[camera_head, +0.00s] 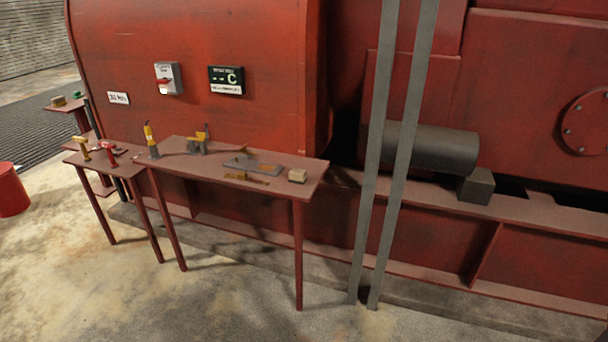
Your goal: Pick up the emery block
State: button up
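A small tan block (297,176), which looks like the emery block, sits near the right end of the long red-brown table (225,158). Its top is pale and its sides are darker. Nothing touches it and its top is clear. My gripper is not in view.
Left of the block lie a grey plate (253,166) and a flat yellowish piece (236,176). Farther left are a yellow-and-black tool (151,141) and a smaller table (103,156) with tools. Two grey uprights (390,150) stand right of the table. The floor in front is clear.

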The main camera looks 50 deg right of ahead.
aim_at(296, 176)
jog(key=u, duration=0.1)
jog(key=i, duration=0.95)
jog(key=z, duration=0.1)
